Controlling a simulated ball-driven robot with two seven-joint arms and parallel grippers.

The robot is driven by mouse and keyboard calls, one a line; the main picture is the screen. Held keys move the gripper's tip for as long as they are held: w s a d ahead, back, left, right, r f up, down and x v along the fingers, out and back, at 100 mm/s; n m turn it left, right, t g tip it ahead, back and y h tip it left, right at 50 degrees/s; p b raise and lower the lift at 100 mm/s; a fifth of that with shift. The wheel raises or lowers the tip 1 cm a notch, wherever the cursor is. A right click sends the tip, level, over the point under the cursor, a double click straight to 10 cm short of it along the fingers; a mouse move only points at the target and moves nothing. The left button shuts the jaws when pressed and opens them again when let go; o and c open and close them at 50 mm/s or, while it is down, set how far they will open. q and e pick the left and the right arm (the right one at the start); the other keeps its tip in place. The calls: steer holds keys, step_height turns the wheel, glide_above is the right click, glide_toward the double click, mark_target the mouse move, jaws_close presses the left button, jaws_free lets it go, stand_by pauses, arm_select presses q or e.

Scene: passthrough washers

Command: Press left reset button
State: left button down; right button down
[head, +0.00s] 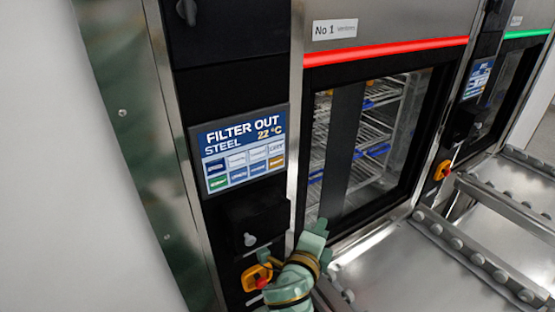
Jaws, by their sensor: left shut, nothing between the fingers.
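The left washer's control column carries a screen (242,150) reading "FILTER OUT STEEL 22 °C". Below it is a black box with a small grey knob (250,240). Under that is a yellow switch housing (256,276) with a red button (262,283). I cannot tell for certain which of these is the reset button. My left gripper (316,236), pale green with dark bands, is shut and empty just right of the yellow housing and partly covers the area beside it. Contact cannot be made out. My right gripper is out of view.
The washer labelled No 1 (335,29) has a red light strip (385,50) above a glass door showing racks. A second washer at right has a green strip (527,34) and its own yellow-red switch (442,170). Roller conveyors (480,255) fill the lower right.

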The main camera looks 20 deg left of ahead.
mark_target(276, 162)
arm_select(q)
steer(key=s+a+r+m+t+y, duration=0.1)
steer(key=r+m, duration=0.4)
steer(key=r, duration=0.5)
steer(key=shift+a+t+y, duration=0.5)
steer(key=shift+a+y, duration=0.6)
steer(key=shift+a, duration=0.15)
steer(key=shift+w+a+p, duration=0.2)
steer(key=shift+w+a, duration=0.7)
steer(key=shift+a, duration=0.25)
steer(key=shift+w+a+p, duration=0.15)
steer(key=shift+w+a, duration=0.7)
steer(key=shift+a, duration=0.35)
steer(key=shift+w+a+p, duration=0.2)
steer(key=shift+w+a, duration=0.7)
steer(key=shift+a, duration=0.25)
steer(key=shift+w, duration=0.1)
steer(key=shift+w+a, duration=0.15)
steer(key=shift+a, duration=0.15)
